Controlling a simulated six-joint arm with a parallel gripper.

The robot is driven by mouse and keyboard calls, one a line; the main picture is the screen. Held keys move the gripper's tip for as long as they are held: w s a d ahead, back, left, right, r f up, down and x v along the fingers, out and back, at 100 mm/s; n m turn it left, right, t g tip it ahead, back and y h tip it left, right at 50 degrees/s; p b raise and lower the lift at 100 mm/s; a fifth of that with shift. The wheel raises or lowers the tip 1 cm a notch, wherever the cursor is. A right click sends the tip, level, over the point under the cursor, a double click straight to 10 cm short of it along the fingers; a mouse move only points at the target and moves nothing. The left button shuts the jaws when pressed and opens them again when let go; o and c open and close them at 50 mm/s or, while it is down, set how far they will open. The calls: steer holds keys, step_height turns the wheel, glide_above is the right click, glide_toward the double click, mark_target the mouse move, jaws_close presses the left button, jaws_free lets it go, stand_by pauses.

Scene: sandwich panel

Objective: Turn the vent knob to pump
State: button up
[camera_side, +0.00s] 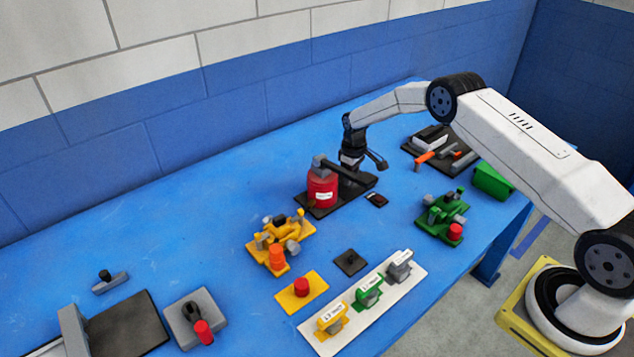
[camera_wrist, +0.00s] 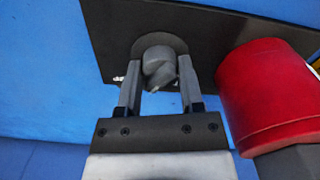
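The vent knob (camera_wrist: 159,68) is a grey round knob with a raised ridge, on a black base plate (camera_wrist: 110,30) in the wrist view. A red canister (camera_wrist: 265,90) stands on the same plate, right of the knob. My gripper (camera_wrist: 160,88) is open, one finger on each side of the knob; whether a finger touches it is unclear. In the side view my gripper (camera_side: 352,163) is low behind the red canister (camera_side: 322,188), and the knob is hidden. Small pale marks lie beside the knob; no wording for pump is readable.
A yellow valve assembly (camera_side: 280,240) and a green one (camera_side: 440,215) stand nearer the camera. A black tool tray (camera_side: 410,152) and green bin (camera_side: 492,181) are right. The blue table is clear toward the wall.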

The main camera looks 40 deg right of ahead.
jaws_close()
steer(key=shift+m, duration=1.5)
steer(key=o, duration=0.6)
jaws_free()
